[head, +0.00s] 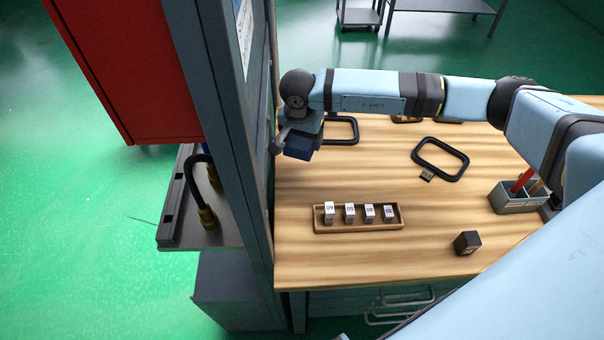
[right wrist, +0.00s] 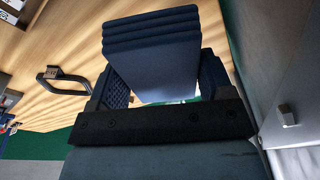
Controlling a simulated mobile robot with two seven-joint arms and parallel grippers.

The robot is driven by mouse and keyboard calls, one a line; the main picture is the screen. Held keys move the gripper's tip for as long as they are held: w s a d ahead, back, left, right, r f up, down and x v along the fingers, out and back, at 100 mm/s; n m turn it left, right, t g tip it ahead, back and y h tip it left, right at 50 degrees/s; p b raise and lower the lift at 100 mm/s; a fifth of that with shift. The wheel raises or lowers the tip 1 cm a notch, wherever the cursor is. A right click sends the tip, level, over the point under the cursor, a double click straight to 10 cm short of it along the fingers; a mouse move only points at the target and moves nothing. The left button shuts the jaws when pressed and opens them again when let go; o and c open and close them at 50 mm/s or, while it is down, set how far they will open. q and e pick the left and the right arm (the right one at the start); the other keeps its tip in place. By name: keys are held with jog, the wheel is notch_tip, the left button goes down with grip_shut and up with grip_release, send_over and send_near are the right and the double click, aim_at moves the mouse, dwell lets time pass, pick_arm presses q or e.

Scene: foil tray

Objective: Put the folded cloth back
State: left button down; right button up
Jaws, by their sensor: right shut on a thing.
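The folded cloth (right wrist: 153,50) is dark blue, stacked in several layers, and fills the space between my right gripper's two fingers in the right wrist view. My right gripper (right wrist: 160,82) is shut on it. In the head view the cloth (head: 300,148) shows as a small dark blue patch under the right gripper (head: 296,136), at the left end of the table beside the grey upright panel. The wrist hides part of the cloth there. My left gripper is in neither view.
The wooden table (head: 350,265) has a tray (head: 358,227) of several labelled blocks, a dark cube (head: 467,242), black frame-like handles (head: 440,159) and a grey holder (head: 517,199). A grey upright panel (head: 235,130) stands close left of the gripper.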

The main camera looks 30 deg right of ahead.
jog(key=p, duration=0.2)
send_over(302, 179)
jog(key=f, duration=1)
jog(key=shift+s+a+f, duration=0.1)
jog(key=shift+s+f, duration=0.1)
jog(key=shift+f, duration=0.1)
notch_tip(302, 179, down, 4)
jog(key=shift+f, duration=0.1)
jog(key=shift+f+b, duration=0.15)
jog(key=shift+b, duration=0.15)
jog(key=o, duration=0.8)
jog(key=shift+r, duration=0.2)
